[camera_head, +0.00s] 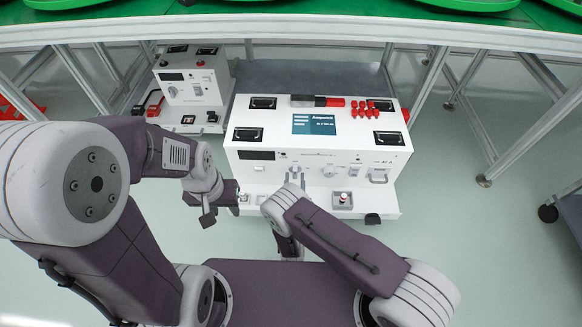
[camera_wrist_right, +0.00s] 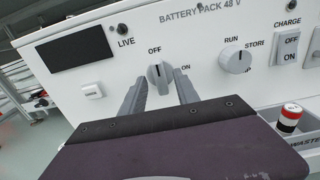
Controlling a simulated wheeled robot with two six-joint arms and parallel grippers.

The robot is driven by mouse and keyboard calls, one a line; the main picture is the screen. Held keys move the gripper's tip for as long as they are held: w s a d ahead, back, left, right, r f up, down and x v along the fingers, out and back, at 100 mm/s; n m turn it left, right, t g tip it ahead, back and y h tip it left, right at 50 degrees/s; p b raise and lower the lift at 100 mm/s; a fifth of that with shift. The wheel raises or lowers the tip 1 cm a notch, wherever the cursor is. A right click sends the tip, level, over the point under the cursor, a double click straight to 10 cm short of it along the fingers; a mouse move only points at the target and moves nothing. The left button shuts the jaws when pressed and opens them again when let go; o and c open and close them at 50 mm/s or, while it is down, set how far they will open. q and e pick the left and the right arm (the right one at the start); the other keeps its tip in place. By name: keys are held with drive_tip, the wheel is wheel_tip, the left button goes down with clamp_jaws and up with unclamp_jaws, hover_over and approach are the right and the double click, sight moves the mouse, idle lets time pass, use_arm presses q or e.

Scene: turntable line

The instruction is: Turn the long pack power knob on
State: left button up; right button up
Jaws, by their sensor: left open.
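The long pack is a white box (camera_head: 275,140) with a screen on top, under the green-topped table. Its front reads BATTERY PACK 48 V in the right wrist view. The grey power knob (camera_wrist_right: 158,75) has its grip upright, pointing at OFF, with ON to its right. My right gripper (camera_wrist_right: 161,78) is open, one finger on each side of the knob with visible gaps; whether the tips reach past its face I cannot tell. In the head view my right gripper (camera_head: 294,178) is at the pack's front. My left gripper (camera_head: 238,196) is open near the pack's left front corner.
A RUN/STORE knob (camera_wrist_right: 235,59) and a CHARGE switch (camera_wrist_right: 288,46) sit right of the power knob. A smaller white unit (camera_head: 190,85) stands behind left. Table legs flank the space.

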drive_tip(key=shift+w, duration=0.5)
clamp_jaws()
use_arm(q)
drive_tip(key=shift+w+a+r, duration=0.1)
drive_tip(key=shift+w+a, duration=0.1)
drive_tip(key=shift+w, duration=0.25)
drive_tip(key=shift+r, duration=0.2)
use_arm(e)
drive_tip(key=shift+m, duration=0.3)
drive_tip(key=m+p, duration=0.2)
drive_tip(key=shift+r+m, duration=0.15)
drive_tip(key=shift+m, duration=0.25)
drive_tip(key=m+p, duration=0.2)
drive_tip(key=m, duration=0.3)
drive_tip(key=shift+d+p, duration=0.1)
drive_tip(key=shift+p, duration=0.3)
drive_tip(key=m+p, duration=0.2)
drive_tip(key=m, duration=0.3)
use_arm(q)
wheel_tip(320, 180, up, 8)
drive_tip(key=p, duration=0.1)
drive_tip(key=shift+p, duration=0.35)
use_arm(e)
drive_tip(key=shift+f+m, duration=0.2)
drive_tip(key=shift+m, duration=2)
